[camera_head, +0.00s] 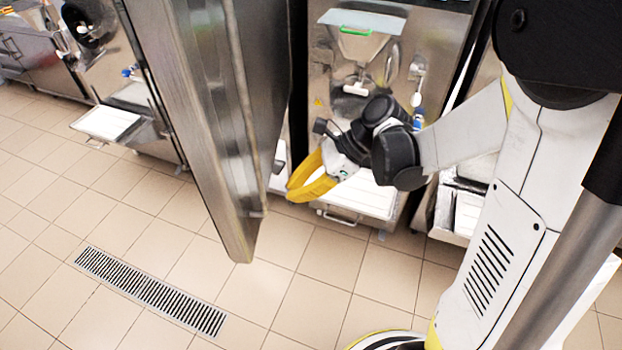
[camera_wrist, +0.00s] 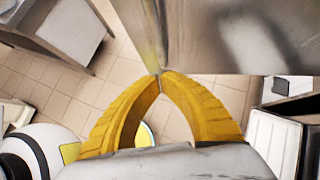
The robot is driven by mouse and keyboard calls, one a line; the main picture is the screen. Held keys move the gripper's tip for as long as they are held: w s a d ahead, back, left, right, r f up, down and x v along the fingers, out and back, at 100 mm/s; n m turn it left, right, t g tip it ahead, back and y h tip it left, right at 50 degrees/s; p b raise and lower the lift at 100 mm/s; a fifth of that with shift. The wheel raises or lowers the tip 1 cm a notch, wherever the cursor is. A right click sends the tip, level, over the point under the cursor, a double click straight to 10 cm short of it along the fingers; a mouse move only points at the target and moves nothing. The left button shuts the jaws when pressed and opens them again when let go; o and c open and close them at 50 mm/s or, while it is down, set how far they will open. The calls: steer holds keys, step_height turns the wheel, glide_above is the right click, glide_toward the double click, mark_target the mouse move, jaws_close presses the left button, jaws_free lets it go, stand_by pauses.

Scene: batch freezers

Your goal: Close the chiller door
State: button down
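The chiller door (camera_head: 222,110) is a tall stainless steel panel standing open, its edge facing my head camera left of centre. My gripper (camera_head: 291,190) has yellow fingers and is just right of the door's lower part. In the wrist view the two fingertips of my gripper (camera_wrist: 161,76) meet, with nothing visible between them. There the brushed metal of what looks like the door (camera_wrist: 235,35) fills the upper right, its edge close to the fingertips. I cannot tell whether they touch it. The chiller's opening and the door handle are not clearly visible.
A steel machine with a green-marked clear hopper (camera_head: 356,32) and a white tray (camera_head: 368,197) stands behind my gripper. Another machine with a white tray (camera_head: 106,122) is at the left. The tiled floor with a drain grate (camera_head: 150,290) is clear.

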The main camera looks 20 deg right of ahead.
mark_target(264, 202)
steer(key=shift+w+a+r, duration=0.1)
steer(key=shift+w+a, duration=0.05)
steer(key=shift+a, duration=0.8)
steer(key=shift+w+a+r, duration=0.1)
steer(key=shift+w+a, duration=0.05)
steer(key=shift+a, duration=0.75)
